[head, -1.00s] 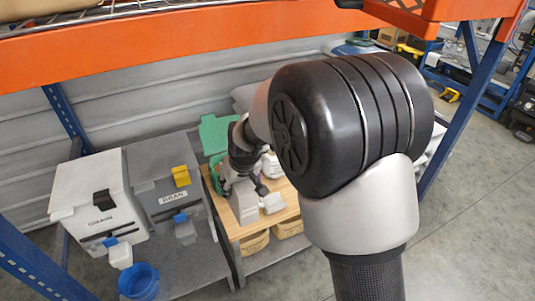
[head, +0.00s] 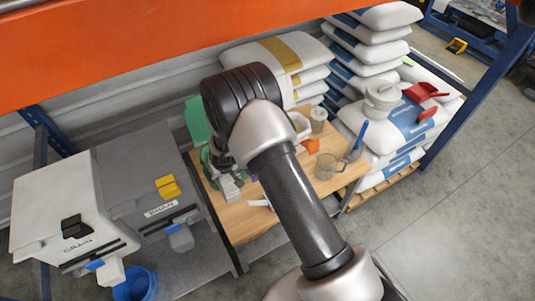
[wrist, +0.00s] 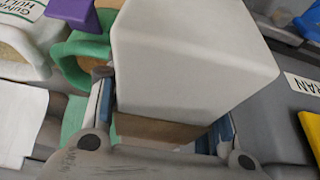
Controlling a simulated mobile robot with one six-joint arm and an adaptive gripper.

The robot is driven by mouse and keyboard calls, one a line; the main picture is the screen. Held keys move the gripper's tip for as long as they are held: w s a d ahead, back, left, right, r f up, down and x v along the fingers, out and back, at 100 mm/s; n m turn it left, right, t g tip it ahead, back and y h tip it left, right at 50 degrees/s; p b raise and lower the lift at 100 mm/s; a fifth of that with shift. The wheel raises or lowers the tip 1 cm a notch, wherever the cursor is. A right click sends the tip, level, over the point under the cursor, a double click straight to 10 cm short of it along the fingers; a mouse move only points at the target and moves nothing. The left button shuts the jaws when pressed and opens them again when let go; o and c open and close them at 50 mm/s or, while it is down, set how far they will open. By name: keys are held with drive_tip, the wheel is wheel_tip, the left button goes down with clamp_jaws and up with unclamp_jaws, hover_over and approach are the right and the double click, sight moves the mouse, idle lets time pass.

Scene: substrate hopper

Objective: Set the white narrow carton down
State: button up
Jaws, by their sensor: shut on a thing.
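The white narrow carton (wrist: 190,60) fills the upper middle of the wrist view, between the two fingers of my gripper (wrist: 165,125). My gripper is shut on it, with one finger on each side. In the head view the carton (head: 231,188) shows small and pale below my gripper (head: 222,168), over the left part of the wooden table (head: 245,222). My arm partly covers this area. I cannot tell whether the carton touches the table top.
Grey bins marked GRAIN (head: 70,215) and BRAN (head: 145,195) stand left of the table, with a blue bucket (head: 135,285) in front. A clear jug (head: 327,166) stands on the table's right part. White sacks (head: 375,70) are stacked behind. An orange beam (head: 120,55) crosses above.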

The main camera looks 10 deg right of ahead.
drive_tip(key=shift+w, duration=0.1)
drive_tip(key=shift+f+b, duration=0.15)
drive_tip(key=shift+b, duration=0.2)
drive_tip(key=shift+s+f+b, duration=0.2)
drive_tip(key=shift+f+b, duration=7.65)
drive_tip(key=shift+f, duration=1.8)
drive_tip(key=shift+f, duration=0.25)
drive_tip(key=o, duration=1.4)
drive_tip(key=shift+s, duration=0.1)
drive_tip(key=shift+r, duration=0.1)
